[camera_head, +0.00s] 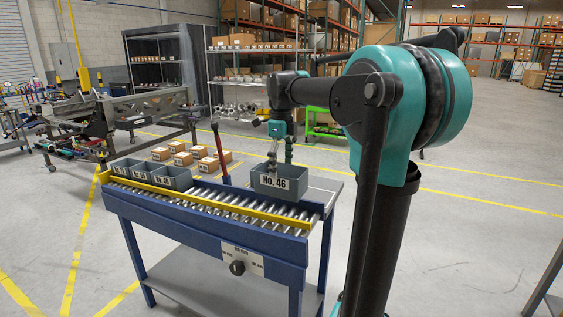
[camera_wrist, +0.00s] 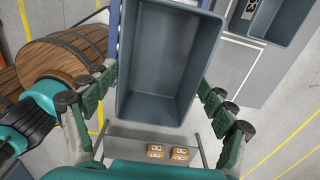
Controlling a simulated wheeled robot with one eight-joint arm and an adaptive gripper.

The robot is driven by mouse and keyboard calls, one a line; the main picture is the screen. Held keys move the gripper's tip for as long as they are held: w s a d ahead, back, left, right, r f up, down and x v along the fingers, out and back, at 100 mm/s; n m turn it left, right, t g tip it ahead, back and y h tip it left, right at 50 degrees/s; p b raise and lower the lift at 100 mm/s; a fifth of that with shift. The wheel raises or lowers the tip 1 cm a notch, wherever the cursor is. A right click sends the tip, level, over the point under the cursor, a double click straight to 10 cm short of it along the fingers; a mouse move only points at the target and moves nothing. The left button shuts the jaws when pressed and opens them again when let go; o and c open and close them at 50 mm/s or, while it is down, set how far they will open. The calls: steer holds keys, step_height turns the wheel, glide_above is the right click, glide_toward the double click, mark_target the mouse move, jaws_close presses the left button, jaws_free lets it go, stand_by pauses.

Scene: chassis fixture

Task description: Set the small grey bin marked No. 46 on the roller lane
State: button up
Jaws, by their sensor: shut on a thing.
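The small grey bin (camera_head: 261,188) labelled No. 46 is upright at the right end of the table in the head view. My gripper (camera_head: 273,163) reaches down to it from above and is shut on it. In the wrist view the bin (camera_wrist: 165,65) is empty and large between the green finger pads of my gripper (camera_wrist: 158,103). The roller lane (camera_head: 225,204) runs just in front of and below the bin. I cannot tell whether the bin's base touches anything.
Other grey bins (camera_head: 150,173) stand at the lane's left end. A yellow rail (camera_head: 215,206) edges the lane's front. Several cardboard boxes (camera_head: 207,165) lie behind it, beside an upright red lever (camera_head: 219,150). The lane's middle rollers are bare.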

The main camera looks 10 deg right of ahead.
steer(key=shift+f, duration=2.5)
steer(key=shift+f, duration=0.1)
steer(key=shift+f, duration=1.3)
steer(key=o, duration=1.4)
steer(key=shift+o, duration=0.2)
steer(key=shift+r, duration=0.15)
steer(key=shift+r, duration=3.9)
steer(key=shift+s, duration=0.1)
